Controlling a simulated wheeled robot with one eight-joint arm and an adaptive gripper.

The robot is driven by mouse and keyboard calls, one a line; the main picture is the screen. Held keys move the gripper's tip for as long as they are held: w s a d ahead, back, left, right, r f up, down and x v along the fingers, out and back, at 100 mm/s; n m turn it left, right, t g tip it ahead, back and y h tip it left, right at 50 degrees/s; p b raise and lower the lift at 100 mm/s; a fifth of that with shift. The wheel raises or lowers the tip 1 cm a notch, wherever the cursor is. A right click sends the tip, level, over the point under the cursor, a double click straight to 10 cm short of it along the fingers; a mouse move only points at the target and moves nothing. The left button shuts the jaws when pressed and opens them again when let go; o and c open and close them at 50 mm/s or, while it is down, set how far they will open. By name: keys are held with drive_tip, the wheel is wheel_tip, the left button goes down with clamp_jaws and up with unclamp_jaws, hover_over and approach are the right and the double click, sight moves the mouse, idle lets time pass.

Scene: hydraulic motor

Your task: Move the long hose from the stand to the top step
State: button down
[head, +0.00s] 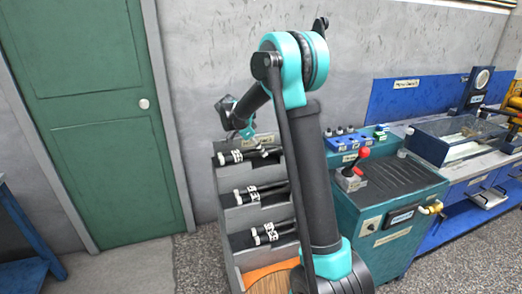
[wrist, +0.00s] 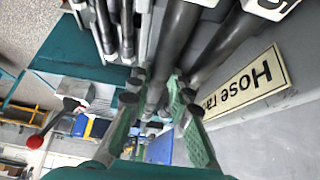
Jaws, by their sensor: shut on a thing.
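The grey stepped hose stand (head: 226,220) stands left of my arm in the head view. Dark hoses with white-marked ends lie on its steps: top hoses (head: 256,154), middle hoses (head: 262,192) and lower hoses (head: 270,233). My gripper (head: 246,133) is at the top step, small and partly hidden among the hose ends. In the wrist view, my gripper's green fingers (wrist: 158,102) are shut on a dark hose (wrist: 172,45) that runs between them. Whether the held hose rests on the step or hangs above it, I cannot tell. The long hose cannot be told by length.
A "Hose ra..." label (wrist: 240,85) is beside the fingers. A teal bench (head: 395,190) with a red-knobbed lever (head: 361,156) stands to the right of my arm. A green door (head: 85,110) is at the left. Open floor (head: 130,265) lies left of the stand.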

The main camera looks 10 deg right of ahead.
drive_tip(key=shift+f, duration=0.4)
drive_tip(key=c, duration=1.3)
unclamp_jaws()
drive_tip(key=v, duration=1.2)
drive_tip(key=shift+s+d, duration=0.1)
drive_tip(key=s+d+f+n+y, duration=0.2)
drive_tip(key=s+d+f+n, duration=0.25)
drive_tip(key=s, duration=0.35)
drive_tip(key=s+d+f+n+y, duration=0.25)
drive_tip(key=s+d+n, duration=0.2)
drive_tip(key=s, duration=0.35)
drive_tip(key=s+f+n+t, duration=0.1)
drive_tip(key=s+f+n, duration=0.1)
drive_tip(key=s, duration=0.3)
drive_tip(key=s+d+f+n+t+y, duration=0.1)
drive_tip(key=s+f+n, duration=0.1)
drive_tip(key=s+f, duration=0.2)
drive_tip(key=s+d+f+n+t+y, duration=0.1)
drive_tip(key=s+f+n, duration=0.1)
drive_tip(key=s, duration=0.6)
drive_tip(key=shift+s+d+f+n, duration=0.1)
drive_tip(key=shift+s+f+n, duration=0.1)
drive_tip(key=shift+f, duration=0.25)
drive_tip(key=shift+s+d+f+n, duration=0.1)
drive_tip(key=shift+f+n, duration=0.1)
drive_tip(key=shift+f, duration=0.25)
